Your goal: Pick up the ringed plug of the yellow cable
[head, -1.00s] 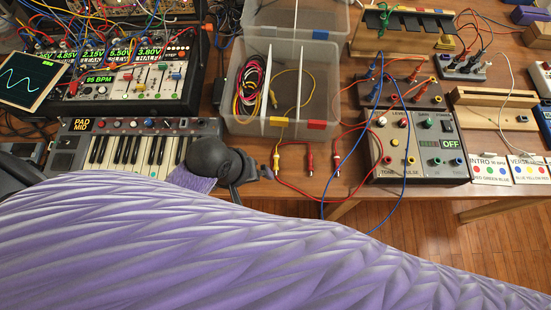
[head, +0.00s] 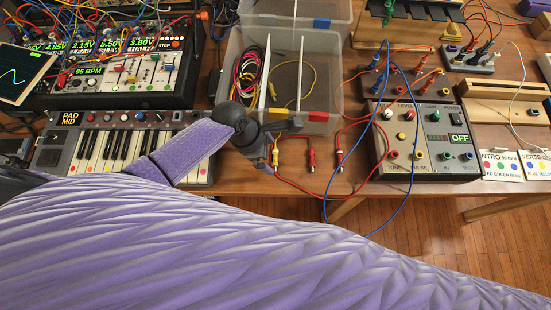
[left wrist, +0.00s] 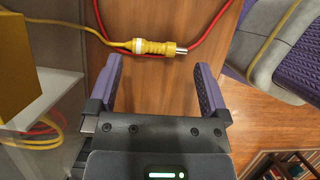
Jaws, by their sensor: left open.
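The yellow plug (left wrist: 158,47) has a white ring near its cable end and a metal tip pointing right in the left wrist view. Its yellow cable (left wrist: 102,37) runs off to the left. In the head view the yellow plug (head: 275,157) lies near the table's front edge, partly hidden by my gripper. My left gripper (left wrist: 159,70) is open and empty, its two fingers apart. The plug lies just beyond the fingertips, across the gap between them. In the head view my left gripper (head: 272,135) is over the plug area. My right gripper is not in view.
Two red plugs (head: 311,154) (head: 340,158) lie to the right of the yellow one. A clear divided bin (head: 318,118) with cables stands behind. A red cable (left wrist: 205,30) passes close by the plug. A keyboard (head: 110,148) is left and a control box (head: 425,165) right.

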